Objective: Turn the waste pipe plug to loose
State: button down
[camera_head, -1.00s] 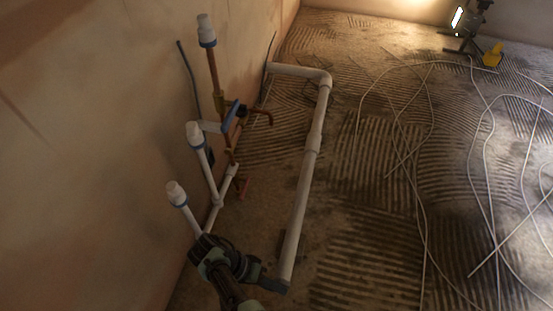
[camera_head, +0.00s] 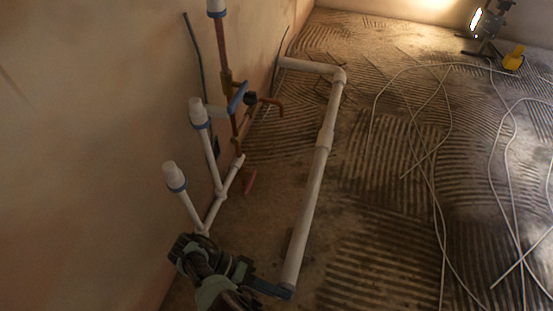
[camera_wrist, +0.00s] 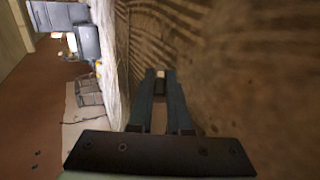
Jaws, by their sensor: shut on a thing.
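The pale waste pipe (camera_head: 310,205) lies along the floor, and its near end meets my gripper (camera_head: 287,291) at the bottom of the head view. My gripper is shut at that end, on what appears to be the waste pipe plug. The plug is hidden by my fingers in the head view. In the wrist view my two fingers (camera_wrist: 160,76) reach forward and close around a small dark piece, the plug (camera_wrist: 160,88), with a pale bit at its far side. The plug's turn angle cannot be told.
White upright pipes with blue-ringed caps (camera_head: 175,176) stand by the plaster wall (camera_head: 80,150), left of the waste pipe. A copper pipe with a blue lever (camera_head: 238,96) rises behind them. Loose cables (camera_head: 430,180) lie on the ridged floor to the right. A work lamp (camera_head: 477,22) stands far back.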

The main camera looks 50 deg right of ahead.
jog(key=shift+w+d, duration=0.3)
jog(key=c, duration=0.9)
grip_release()
jog(key=shift+c, duration=0.2)
jog(key=shift+o, duration=0.4)
jog(key=shift+s, duration=0.2)
notch_tip(320, 180, up, 10)
jog(key=p, duration=1)
